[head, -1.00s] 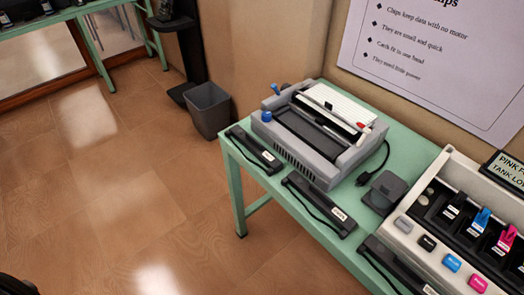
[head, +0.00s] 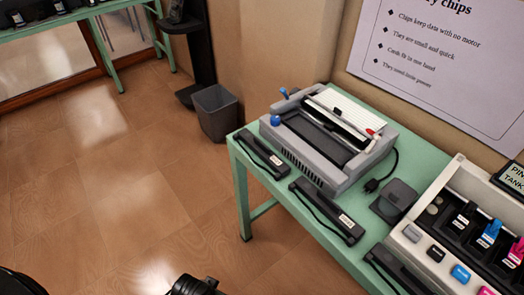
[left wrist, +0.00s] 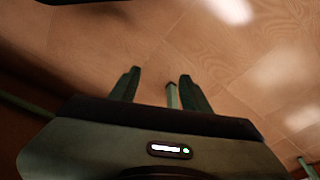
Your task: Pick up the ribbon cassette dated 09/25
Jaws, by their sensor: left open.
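Three long black ribbon cassettes with small white labels lie along the front of the green table. One (head: 262,155) is at the left end, one (head: 328,210) is in the middle, and one (head: 393,270) is nearer, partly cut off by the bottom edge. Their label dates are too small to read. In the left wrist view my left gripper (left wrist: 159,78) is open and empty, its two fingers apart over the wooden floor. A black part of my arm shows at the bottom of the head view, left of the table and apart from the cassettes. My right gripper is not in view.
A grey binding-type machine (head: 325,140) stands on the green table (head: 415,150) behind the cassettes. A dark grey block (head: 394,200) and an ink tank unit (head: 445,235) are to the right. A grey bin (head: 216,112) stands by the wall. The floor left of the table is clear.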

